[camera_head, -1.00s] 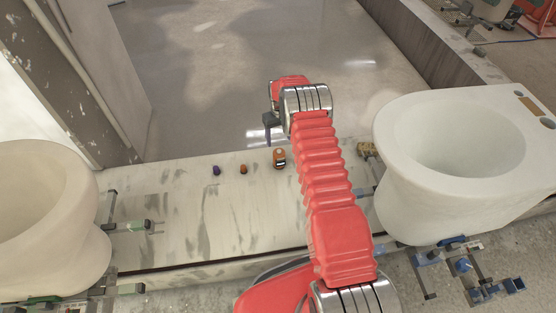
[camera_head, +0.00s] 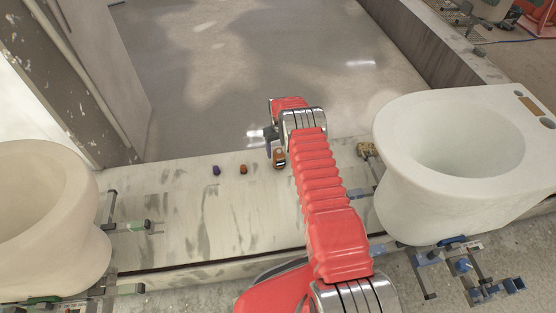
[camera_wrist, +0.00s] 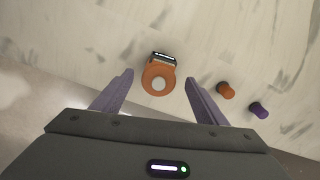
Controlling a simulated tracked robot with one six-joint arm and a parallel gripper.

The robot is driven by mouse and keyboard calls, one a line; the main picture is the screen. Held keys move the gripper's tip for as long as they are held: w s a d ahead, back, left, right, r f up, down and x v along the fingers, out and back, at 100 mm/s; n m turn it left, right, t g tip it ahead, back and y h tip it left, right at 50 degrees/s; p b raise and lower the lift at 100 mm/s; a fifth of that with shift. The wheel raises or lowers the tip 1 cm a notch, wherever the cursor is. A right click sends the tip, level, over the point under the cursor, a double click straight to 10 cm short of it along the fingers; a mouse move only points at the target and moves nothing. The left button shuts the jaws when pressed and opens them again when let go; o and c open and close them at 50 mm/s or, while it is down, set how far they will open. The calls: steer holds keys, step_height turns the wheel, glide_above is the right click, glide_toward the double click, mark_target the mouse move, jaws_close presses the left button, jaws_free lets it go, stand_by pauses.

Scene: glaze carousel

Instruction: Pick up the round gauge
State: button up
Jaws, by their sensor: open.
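The round gauge (camera_head: 279,158) is an orange piece with a dark and white display part, standing on the pale, stained ledge. In the wrist view the gauge (camera_wrist: 158,79) shows an orange ring, a pale round centre and a dark-edged display at its far side. My gripper (camera_wrist: 159,78) is open, its two purple-grey fingers spread to either side of the gauge in the picture. I cannot tell how far above it the fingertips are. In the head view my gripper (camera_head: 268,143) is partly hidden behind my wrist, close to the gauge.
A small orange knob (camera_head: 243,169) and a small purple knob (camera_head: 216,170) stand left of the gauge on the ledge (camera_head: 175,215). A large white ceramic bowl (camera_head: 60,215) stands at left, another (camera_head: 400,190) at right. A small brownish item (camera_head: 367,150) lies right of my arm.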

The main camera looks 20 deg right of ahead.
steer(key=shift+f, duration=0.2)
steer(key=shift+f, duration=0.15)
steer(key=shift+w+f, duration=0.15)
steer(key=shift+f, duration=1.1)
steer(key=shift+w+f, duration=0.15)
steer(key=shift+f, duration=1.05)
steer(key=shift+c, duration=0.4)
steer(key=c, duration=1)
steer(key=shift+d+r, duration=0.1)
steer(key=shift+r, duration=0.05)
steer(key=shift+r, duration=4.85)
steer(key=shift+r, duration=0.1)
